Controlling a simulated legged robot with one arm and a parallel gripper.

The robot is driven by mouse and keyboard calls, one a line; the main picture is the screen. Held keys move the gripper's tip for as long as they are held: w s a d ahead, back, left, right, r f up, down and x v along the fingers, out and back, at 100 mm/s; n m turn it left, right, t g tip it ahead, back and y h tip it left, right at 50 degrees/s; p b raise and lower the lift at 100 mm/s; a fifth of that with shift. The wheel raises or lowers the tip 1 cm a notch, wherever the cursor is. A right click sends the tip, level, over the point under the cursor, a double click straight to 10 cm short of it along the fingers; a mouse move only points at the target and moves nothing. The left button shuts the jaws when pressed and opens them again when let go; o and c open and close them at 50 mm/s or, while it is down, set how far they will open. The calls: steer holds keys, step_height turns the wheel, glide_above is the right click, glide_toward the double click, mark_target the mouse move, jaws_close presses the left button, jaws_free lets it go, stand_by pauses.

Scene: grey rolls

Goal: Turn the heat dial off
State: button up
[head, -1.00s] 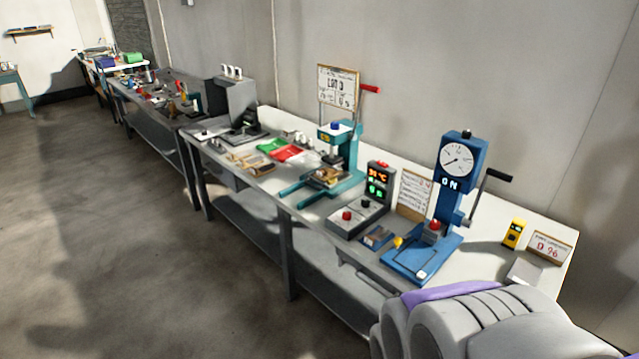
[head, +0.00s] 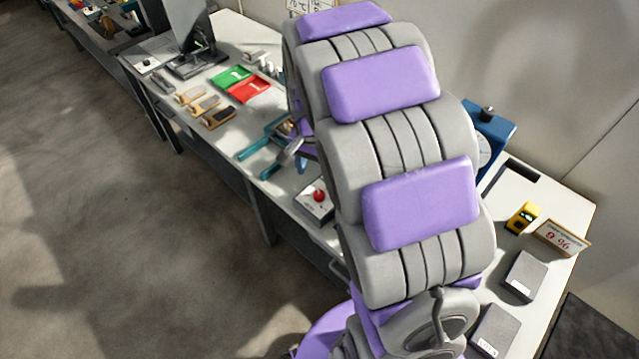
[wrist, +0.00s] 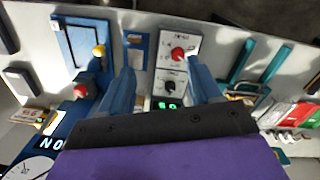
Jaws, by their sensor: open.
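The heat controller box (wrist: 181,48) shows between my fingers in the wrist view. Its white top carries a red knob (wrist: 178,54) and a black knob (wrist: 169,87), with a green-lit display (wrist: 167,104) below them. The labels are too small to read, so I cannot tell which knob is the heat dial. In the head view the box (head: 310,212) is partly hidden by my arm; its red knob (head: 319,193) shows. My gripper (wrist: 161,70) is open and empty, its blue fingers on either side of the box. I cannot tell its height above the knobs.
A blue press (wrist: 82,50) with a yellow knob and a red button stands left in the wrist view. In the head view, green and red trays (head: 240,84) lie farther along the bench, and a yellow device (head: 522,217) near the end.

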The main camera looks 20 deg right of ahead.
steer(key=w+d+f+m+p, duration=0.2)
steer(key=w+f, duration=0.1)
steer(key=w, duration=0.3)
steer(key=m+b, duration=0.1)
steer(key=b, duration=0.1)
glide_above(319, 194)
steer(key=a, duration=0.1)
step_height(319, 194, down, 10)
steer(key=shift+f, duration=0.1)
steer(key=f, duration=0.2)
steer(key=d+f, duration=0.1)
steer(key=f, duration=0.4)
steer(key=shift+w+d+f+b, duration=0.1)
steer(key=shift+d+f+b, duration=0.2)
steer(key=shift+d, duration=0.05)
steer(key=shift+a+f, duration=0.25)
steer(key=shift+a, duration=0.4)
steer(key=shift+d, duration=0.65)
steer(key=c, duration=0.4)
steer(key=shift+a, duration=0.25)
steer(key=c, duration=0.6)
